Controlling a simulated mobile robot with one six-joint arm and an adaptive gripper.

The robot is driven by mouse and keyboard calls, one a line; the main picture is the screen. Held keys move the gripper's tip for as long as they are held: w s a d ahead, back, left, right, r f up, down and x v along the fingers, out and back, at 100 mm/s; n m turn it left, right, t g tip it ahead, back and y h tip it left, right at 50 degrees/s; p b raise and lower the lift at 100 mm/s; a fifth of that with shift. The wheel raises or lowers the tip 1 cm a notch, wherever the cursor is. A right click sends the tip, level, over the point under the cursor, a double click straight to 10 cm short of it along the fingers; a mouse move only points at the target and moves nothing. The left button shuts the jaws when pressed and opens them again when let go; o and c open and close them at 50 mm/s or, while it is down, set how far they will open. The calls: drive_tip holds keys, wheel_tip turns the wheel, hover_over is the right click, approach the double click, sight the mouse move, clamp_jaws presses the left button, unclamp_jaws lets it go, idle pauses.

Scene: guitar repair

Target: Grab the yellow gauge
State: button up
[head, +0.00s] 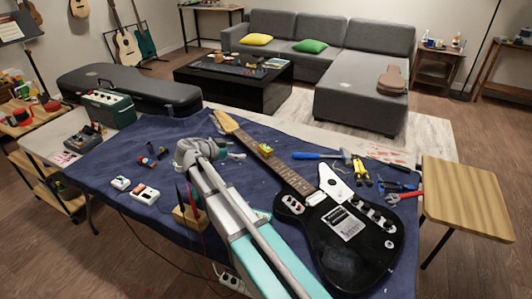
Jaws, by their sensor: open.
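A small yellow item with some green and red (265,150) sits on the neck of the black electric guitar (345,240). It looks like the yellow gauge, but it is too small to read any markings. The guitar lies on the blue cloth, its headstock toward the back. My arm reaches in from the bottom over the cloth. My gripper (233,154) is just left of the guitar neck and the yellow item, apart from the item. It is open and small in view; its fingertips are partly hidden by my wrist.
Yellow-handled pliers (360,172), a blue-handled tool (316,156) and a red wrench (405,197) lie right of the neck. Two small pedals (145,193) and a wooden block (188,216) with upright tools are left of my arm. A green amplifier (107,109) stands at the back left.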

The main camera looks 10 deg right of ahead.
drive_tip(key=b, duration=0.3)
approach(265, 148)
drive_tip(key=x, duration=0.4)
drive_tip(key=shift+a+f, duration=0.1)
drive_tip(key=shift+f, duration=0.2)
drive_tip(key=shift+w+d+f, duration=0.15)
drive_tip(key=shift+w+d, duration=0.1)
drive_tip(key=shift+d, duration=0.4)
drive_tip(key=shift+b+x, duration=1)
drive_tip(key=shift+x, duration=1.6)
drive_tip(key=shift+w, duration=0.1)
drive_tip(key=c, duration=1)
drive_tip(key=shift+r, duration=0.25)
drive_tip(key=shift+c, duration=0.2)
